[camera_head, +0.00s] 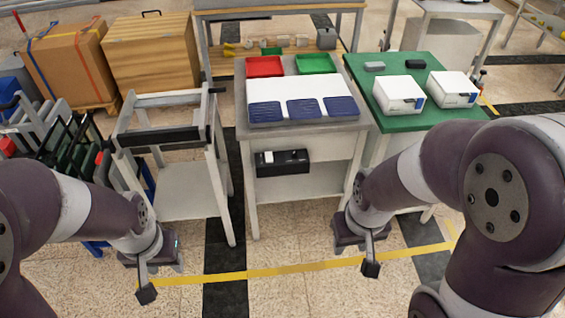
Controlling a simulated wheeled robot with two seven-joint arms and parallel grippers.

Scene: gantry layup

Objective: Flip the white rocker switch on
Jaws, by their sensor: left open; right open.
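A black box (282,167) is mounted at the front of the middle table, below its top. A small white part (268,157) shows on the box's left half, and another small light part shows on its right half. They are too small for me to tell which is the white rocker switch or how it is set. My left gripper (158,276) is open and empty, low and to the left of the box. My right gripper (360,256) is open and empty, low and to the right of it. Both are apart from the table.
The middle table (240,105) carries a red tray (264,67), a green tray (315,64) and three blue trays. A green-topped table (445,108) with two white boxes stands right, a grey frame cart (190,185) left. Yellow tape (290,269) crosses the open floor.

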